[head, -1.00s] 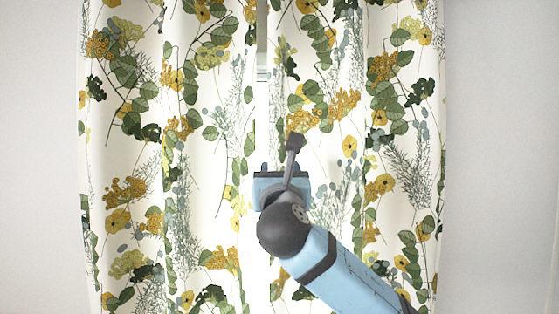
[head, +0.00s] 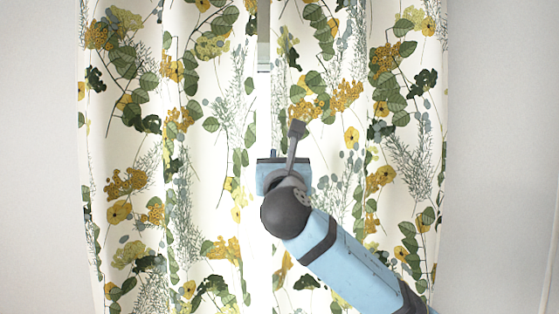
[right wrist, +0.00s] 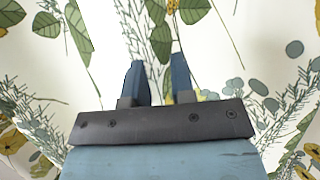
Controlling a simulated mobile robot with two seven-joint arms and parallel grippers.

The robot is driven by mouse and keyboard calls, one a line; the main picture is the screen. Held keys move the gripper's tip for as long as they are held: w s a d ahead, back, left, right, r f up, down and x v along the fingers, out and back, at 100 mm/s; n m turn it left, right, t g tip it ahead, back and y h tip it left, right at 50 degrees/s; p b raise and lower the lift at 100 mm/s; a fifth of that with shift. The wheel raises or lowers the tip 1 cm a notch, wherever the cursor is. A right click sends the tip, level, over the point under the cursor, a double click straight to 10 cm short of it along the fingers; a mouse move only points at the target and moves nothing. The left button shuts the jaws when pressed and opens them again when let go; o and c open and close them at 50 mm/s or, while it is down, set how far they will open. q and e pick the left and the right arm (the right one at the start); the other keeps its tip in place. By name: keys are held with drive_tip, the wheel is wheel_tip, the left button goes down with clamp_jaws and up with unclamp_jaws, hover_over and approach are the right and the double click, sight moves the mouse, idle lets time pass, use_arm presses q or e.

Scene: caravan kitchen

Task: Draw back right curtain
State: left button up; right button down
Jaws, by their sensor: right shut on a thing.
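The right curtain (head: 400,120) is white with green leaves and yellow and grey flowers. It hangs in folds over the right half of the window in the head view. My right gripper (head: 270,160) is at its inner edge, beside the narrow gap between the curtains; its fingertips are hidden there by its own body. In the right wrist view, the two dark fingers (right wrist: 157,72) are close together and shut on a fold of the right curtain (right wrist: 215,45). The left curtain (head: 140,130), with the same print, hangs closed on the left. My left gripper is out of view.
A narrow bright gap (head: 263,110) runs between the two curtains. Plain pale walls (head: 500,130) flank them on both sides. No loose objects show around the curtains.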

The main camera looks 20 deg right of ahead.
drive_tip(key=s+d, duration=0.2)
drive_tip(key=d, duration=0.7)
drive_tip(key=s+d, duration=0.3)
drive_tip(key=d, duration=0.6)
drive_tip(key=shift+s+d, duration=0.15)
drive_tip(key=c, duration=1)
unclamp_jaws()
drive_tip(key=shift+o, duration=0.2)
drive_tip(key=b+v, duration=0.4)
drive_tip(key=v, duration=0.9)
drive_tip(key=shift+s+f, duration=0.2)
drive_tip(key=shift+s, duration=0.15)
